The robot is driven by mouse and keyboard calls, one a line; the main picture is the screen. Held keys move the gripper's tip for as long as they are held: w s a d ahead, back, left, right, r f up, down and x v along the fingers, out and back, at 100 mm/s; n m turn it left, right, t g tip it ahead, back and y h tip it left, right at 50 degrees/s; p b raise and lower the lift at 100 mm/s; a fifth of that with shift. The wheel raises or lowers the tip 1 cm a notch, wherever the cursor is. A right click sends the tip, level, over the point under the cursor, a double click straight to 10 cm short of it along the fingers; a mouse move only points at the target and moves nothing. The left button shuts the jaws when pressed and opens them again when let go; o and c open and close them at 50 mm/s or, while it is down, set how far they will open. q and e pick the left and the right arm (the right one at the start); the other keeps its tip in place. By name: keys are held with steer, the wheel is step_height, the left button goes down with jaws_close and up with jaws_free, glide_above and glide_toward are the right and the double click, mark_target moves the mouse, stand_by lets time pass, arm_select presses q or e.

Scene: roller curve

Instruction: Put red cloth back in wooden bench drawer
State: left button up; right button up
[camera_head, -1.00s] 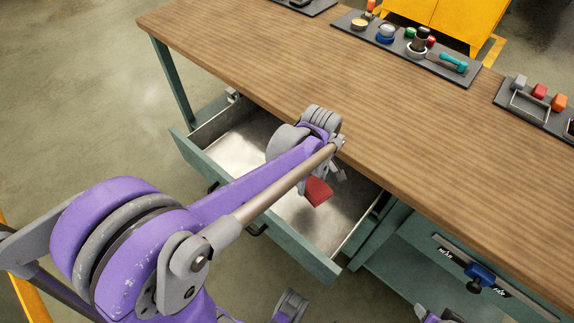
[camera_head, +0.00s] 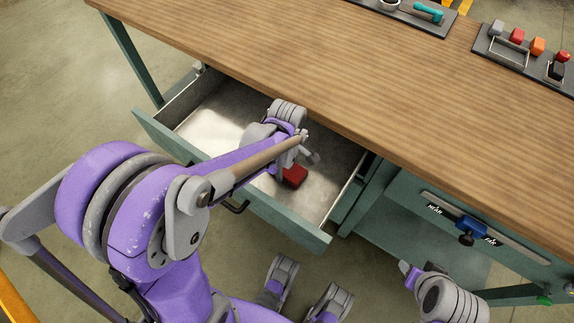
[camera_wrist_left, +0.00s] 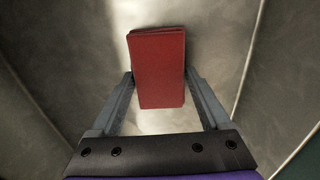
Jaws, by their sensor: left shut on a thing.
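The red cloth (camera_head: 294,176) is a small folded block inside the open drawer (camera_head: 322,237) of the wooden-topped bench. My left gripper (camera_head: 305,158) reaches down into the drawer and is shut on the red cloth. In the left wrist view the cloth (camera_wrist_left: 158,68) lies between the two grey fingers (camera_wrist_left: 158,82), with the metal drawer floor behind it. Whether the cloth touches the floor is hard to tell. My right gripper (camera_head: 409,273) seems to show only in part at the lower right; its fingers are not clear.
The wooden bench top (camera_head: 330,80) overhangs the drawer's back. A blue slider (camera_head: 470,230) marked near and far is on the bench front at right. Dark trays of small items lie on the top. The rest of the drawer looks empty.

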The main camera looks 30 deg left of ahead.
mark_target(287, 168)
arm_select(q)
steer(key=shift+f, duration=0.2)
steer(key=o, duration=1.2)
steer(key=shift+r, duration=0.1)
steer(key=shift+c, duration=0.2)
steer(key=shift+r, duration=0.2)
step_height(287, 168, up, 12)
steer(key=p, duration=0.3)
